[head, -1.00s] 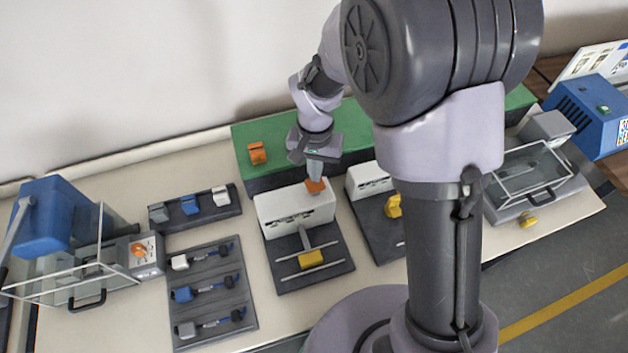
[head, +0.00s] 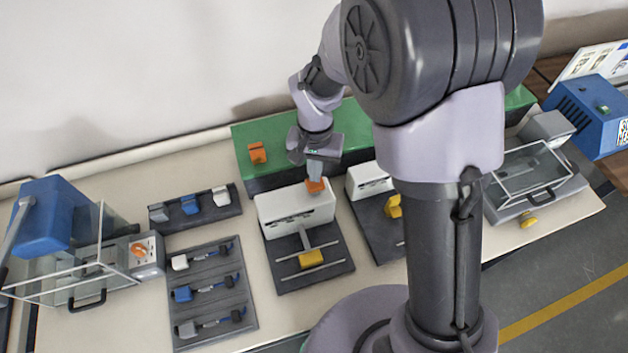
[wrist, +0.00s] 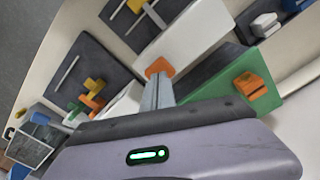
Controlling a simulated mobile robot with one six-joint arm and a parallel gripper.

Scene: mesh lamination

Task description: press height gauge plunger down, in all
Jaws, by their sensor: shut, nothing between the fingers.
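My gripper (head: 315,178) points down with its fingers shut, over the right end of a white box (head: 280,212). An orange block (head: 315,186), which may be the gauge plunger, is right at the fingertips. In the wrist view the orange block (wrist: 159,67) shows just past my fingertips (wrist: 158,80). The fingers look to be touching its top, but I cannot tell for certain. Its lower part and how far it is pressed in are hard to see. The white box stands on a dark plate with a yellow slider (head: 313,259) in front.
A green block (head: 285,180) with another orange piece (head: 257,153) stands behind the white box. A second dark fixture with a yellow part (head: 393,206) is at right, partly hidden by my arm. Dark trays (head: 212,340) and a clear-guarded blue machine (head: 55,212) are at left.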

